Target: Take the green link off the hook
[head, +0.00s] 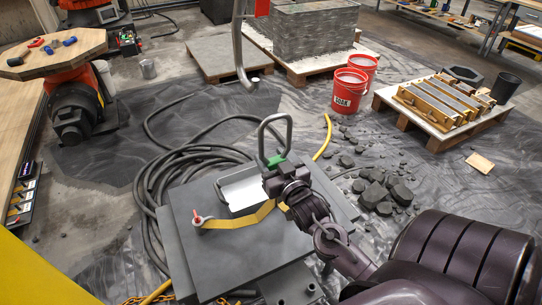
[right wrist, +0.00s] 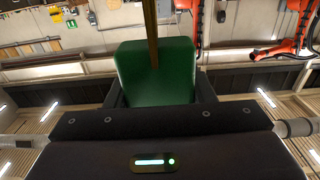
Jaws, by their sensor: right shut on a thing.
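My right gripper (head: 279,170) is shut on this green block, and the loop stands up above the jaws. In the right wrist view the green block (right wrist: 155,75) fills the space between the jaws, with a thin bar rising from it. The grey hook (head: 241,62) hangs from above, up and left of the link. A gap of floor shows between hook and loop, and they look apart. My left gripper is not in view.
Below my right gripper is a dark slab (head: 225,258) with a white tray (head: 240,190) and a yellow strap (head: 240,218) with a red shackle. Coiled hose (head: 150,185) lies to the left. Red buckets (head: 348,92), rubble (head: 385,192) and a mould pallet (head: 437,142) are to the right.

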